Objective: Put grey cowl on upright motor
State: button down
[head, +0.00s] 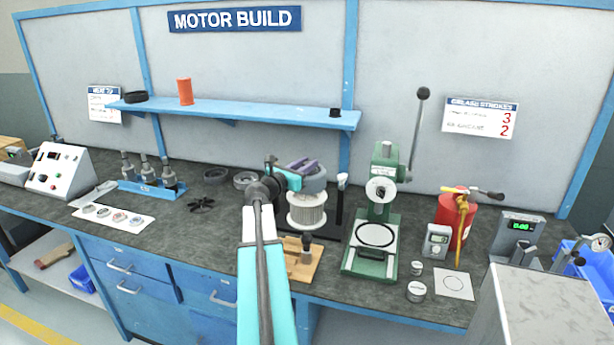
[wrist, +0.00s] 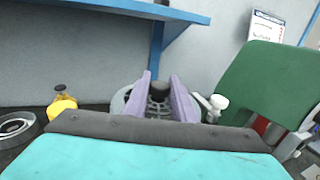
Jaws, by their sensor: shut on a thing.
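The grey cowl (head: 315,182) is at the middle of the bench in the head view, right above the upright motor (head: 307,212), which has a pale ribbed body. My gripper (head: 303,166) is shut on the cowl from above with its purple fingers. In the wrist view the fingers (wrist: 160,97) stand on both sides of a dark round hub, with grey cowl surface (wrist: 121,101) showing outside them. I cannot tell whether the cowl touches the motor or hovers just over it.
A green press (head: 375,225) with a tall lever stands close on the right. A white-topped tool (head: 342,180) stands just beside the cowl. A wooden block (head: 302,262) lies in front. Grey rings (head: 245,180) and a black fan (head: 201,205) lie left. The blue shelf (head: 240,112) is behind.

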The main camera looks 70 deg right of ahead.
jog(key=shift+f, duration=0.25)
jog(key=shift+f, duration=1.8)
jog(key=shift+f, duration=0.15)
jog(key=c, duration=1.5)
grip_release()
jog(key=shift+b+v, duration=0.75)
jog(key=shift+v, duration=5.25)
